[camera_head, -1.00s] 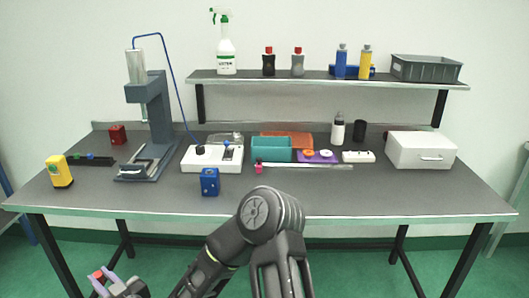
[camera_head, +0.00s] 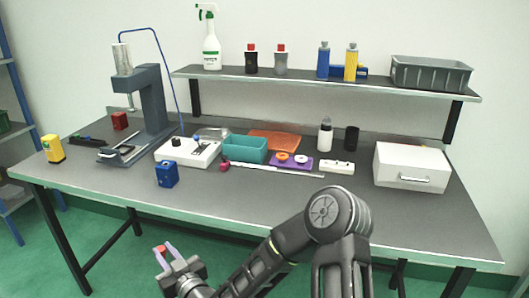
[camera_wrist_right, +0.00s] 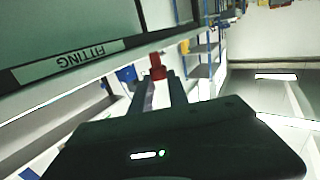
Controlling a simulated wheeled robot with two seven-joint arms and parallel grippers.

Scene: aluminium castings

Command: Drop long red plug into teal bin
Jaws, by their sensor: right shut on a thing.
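The red plug (camera_head: 160,248) is held between the fingertips of my right gripper (camera_head: 167,254), in front of and below the table's front edge. The plug also shows in the right wrist view (camera_wrist_right: 157,67), at the tips of the two fingers; its far end is hard to make out. The teal bin (camera_head: 245,156) stands on the table near its middle, well behind and to the right of the gripper in the head view. The bin looks empty from here. My left gripper is not in view.
A blue block (camera_head: 167,175) stands on the near left of the table (camera_head: 330,209). A white box with knobs (camera_head: 190,154) is left of the bin, and an orange tray (camera_head: 274,141) behind it. A grey press (camera_head: 152,103) rises at left. The front right table is bare.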

